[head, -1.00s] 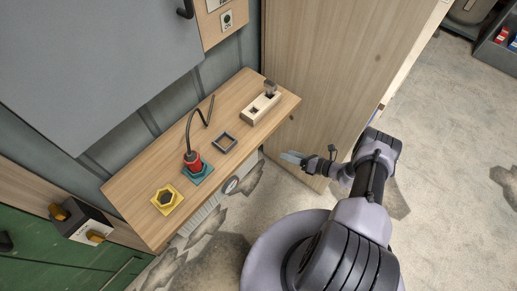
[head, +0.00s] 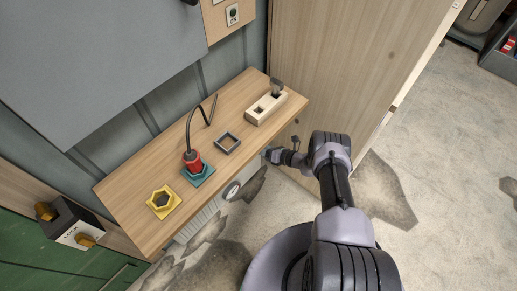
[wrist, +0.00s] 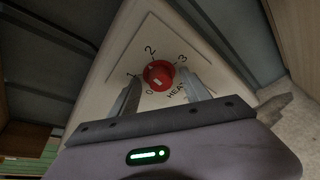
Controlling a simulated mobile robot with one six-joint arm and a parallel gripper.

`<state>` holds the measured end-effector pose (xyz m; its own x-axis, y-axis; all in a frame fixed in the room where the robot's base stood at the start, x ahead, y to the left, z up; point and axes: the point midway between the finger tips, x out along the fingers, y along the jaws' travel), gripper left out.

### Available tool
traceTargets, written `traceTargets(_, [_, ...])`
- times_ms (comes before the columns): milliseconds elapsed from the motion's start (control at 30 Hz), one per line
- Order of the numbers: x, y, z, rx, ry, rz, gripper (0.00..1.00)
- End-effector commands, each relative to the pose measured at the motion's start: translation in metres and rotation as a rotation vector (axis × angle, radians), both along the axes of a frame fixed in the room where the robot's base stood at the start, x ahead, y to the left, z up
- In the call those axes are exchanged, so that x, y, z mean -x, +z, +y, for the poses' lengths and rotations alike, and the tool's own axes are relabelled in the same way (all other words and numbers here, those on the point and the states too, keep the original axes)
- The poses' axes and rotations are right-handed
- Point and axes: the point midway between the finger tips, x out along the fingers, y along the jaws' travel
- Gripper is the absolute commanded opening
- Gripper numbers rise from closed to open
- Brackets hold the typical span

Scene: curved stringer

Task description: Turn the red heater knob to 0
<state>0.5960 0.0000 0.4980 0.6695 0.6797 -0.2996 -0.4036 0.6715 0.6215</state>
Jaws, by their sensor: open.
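The red heater knob (wrist: 158,75) is on a pale panel (wrist: 118,62) in the wrist view. The marks 0, 1, 2 and 3 run around it, with partly covered heater lettering at its lower right. In the head view my gripper (head: 272,154) is beside the shelf's front edge, and the red knob is not visible there.
A wooden shelf (head: 150,165) overhangs a white ribbed heater (head: 203,222). On it are a yellow hexagonal socket (head: 163,201), a red plug (head: 193,162) with a cable, a dark square frame (head: 228,143) and a pale block (head: 266,107). A wooden panel (head: 325,60) stands at right.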

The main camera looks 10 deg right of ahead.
Motion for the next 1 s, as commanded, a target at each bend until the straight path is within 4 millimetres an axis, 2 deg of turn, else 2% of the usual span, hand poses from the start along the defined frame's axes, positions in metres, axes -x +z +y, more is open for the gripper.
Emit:
traceTargets(100, [0.0002, 0.0003, -0.0003, 0.000, 0.000, 0.000, 0.55])
traceTargets(300, [0.0002, 0.0002, -0.0006, 0.001, -0.001, 0.000, 0.16])
traceTargets(400, [0.0001, 0.0000, -0.0009, 0.001, -0.001, 0.000, 0.00])
traceTargets(733, [0.0005, 0.0004, -0.0010, 0.039, -0.003, -0.025, 0.00])
traceTargets(1000, [0.0017, 0.0024, 0.0014, 0.187, -0.001, -0.133, 0.00])
